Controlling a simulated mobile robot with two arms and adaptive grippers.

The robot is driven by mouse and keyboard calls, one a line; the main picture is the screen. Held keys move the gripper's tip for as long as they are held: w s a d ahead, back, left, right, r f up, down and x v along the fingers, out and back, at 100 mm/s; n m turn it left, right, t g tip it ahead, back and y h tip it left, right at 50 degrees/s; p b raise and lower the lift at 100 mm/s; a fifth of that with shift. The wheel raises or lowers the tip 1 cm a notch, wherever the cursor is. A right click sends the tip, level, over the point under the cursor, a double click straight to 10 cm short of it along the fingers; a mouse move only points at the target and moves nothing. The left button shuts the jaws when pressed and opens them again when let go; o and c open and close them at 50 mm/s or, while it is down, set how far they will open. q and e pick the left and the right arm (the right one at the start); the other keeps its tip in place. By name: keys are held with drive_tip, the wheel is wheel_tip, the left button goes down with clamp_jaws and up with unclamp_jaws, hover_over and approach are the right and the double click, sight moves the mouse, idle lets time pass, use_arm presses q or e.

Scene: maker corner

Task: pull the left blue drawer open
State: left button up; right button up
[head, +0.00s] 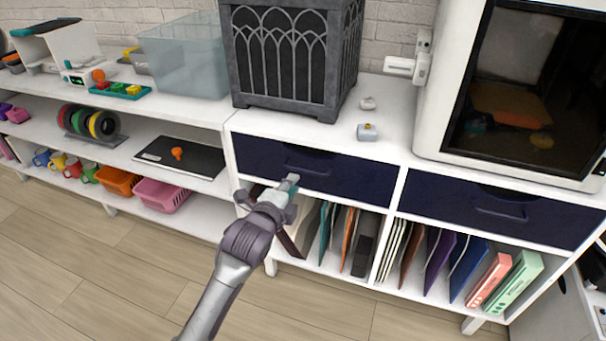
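The left blue drawer (357,179) is a dark navy front in the white shelf unit, below the dark patterned box. Its front looks flush with the unit, so it looks shut. It has a recessed grip at its upper middle and a slim handle near the center. My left gripper (291,182) reaches up from below, with its fingertips over the lower part of this drawer front, near the handle. I cannot tell whether they touch it or whether the fingers are open. The gripper covers a little of the drawer's lower edge. My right gripper is not in view.
A second navy drawer (502,216) is to the right, under a white enclosed machine (424,150). Books and folders (436,262) stand in the open compartments below the drawers. The dark box (287,62) stands on top. The wooden floor (110,270) in front is clear.

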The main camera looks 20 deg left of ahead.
sight(303, 171)
use_arm(q)
drive_tip(key=shift+b+x, duration=0.85)
drive_tip(key=shift+x, duration=3.6)
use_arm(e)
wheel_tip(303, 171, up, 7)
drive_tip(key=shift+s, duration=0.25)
use_arm(q)
drive_tip(key=shift+f, duration=0.1)
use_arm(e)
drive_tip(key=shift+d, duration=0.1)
use_arm(q)
clamp_jaws()
